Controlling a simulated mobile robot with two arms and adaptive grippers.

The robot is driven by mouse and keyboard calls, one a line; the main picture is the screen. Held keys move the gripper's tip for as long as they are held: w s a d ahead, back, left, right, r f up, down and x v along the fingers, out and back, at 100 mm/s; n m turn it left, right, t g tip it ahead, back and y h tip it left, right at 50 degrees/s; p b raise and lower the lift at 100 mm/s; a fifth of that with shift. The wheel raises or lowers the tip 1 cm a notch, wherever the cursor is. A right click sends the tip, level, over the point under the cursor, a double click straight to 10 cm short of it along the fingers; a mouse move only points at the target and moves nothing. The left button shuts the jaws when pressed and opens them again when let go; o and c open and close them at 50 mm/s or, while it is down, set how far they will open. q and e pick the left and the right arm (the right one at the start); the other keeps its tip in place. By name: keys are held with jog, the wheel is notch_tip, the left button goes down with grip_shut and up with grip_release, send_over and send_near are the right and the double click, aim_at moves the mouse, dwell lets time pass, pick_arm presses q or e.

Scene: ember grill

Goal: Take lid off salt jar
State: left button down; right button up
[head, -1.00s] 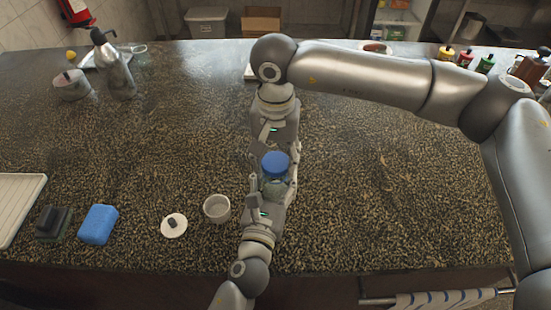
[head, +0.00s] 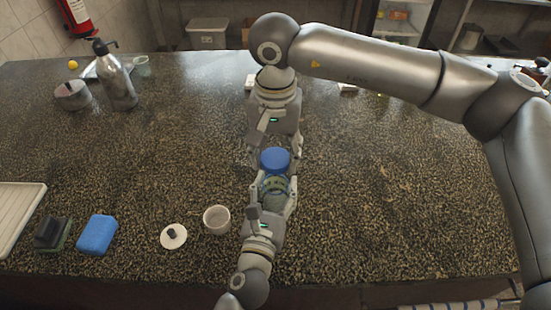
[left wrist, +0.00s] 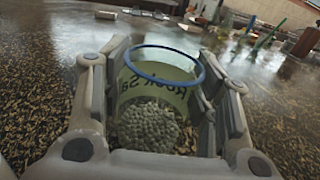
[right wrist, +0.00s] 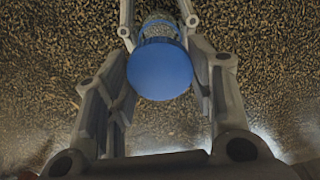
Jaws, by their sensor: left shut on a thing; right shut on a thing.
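The salt jar (head: 275,186) is clear with a blue rim and stands open. In the left wrist view the jar (left wrist: 150,125) shows a "Rock Salt" label and pale grains inside. My left gripper (head: 272,190) is shut around the jar's sides. The round blue lid (head: 275,160) is off the jar, just beyond its rim in the head view. My right gripper (head: 275,153) is shut on the lid. In the right wrist view the lid (right wrist: 160,70) sits between my right fingers and hides part of the jar.
A small white bowl (head: 217,220) and a white lid with a dark knob (head: 173,237) are left of the jar. A blue sponge (head: 96,234), dark scrubber (head: 52,234) and white tray (head: 18,215) lie farther left. The counter right of the jar is clear.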

pick_arm(q)
jog(key=shift+c, duration=2.2)
grip_release()
jog(key=shift+s, duration=0.1)
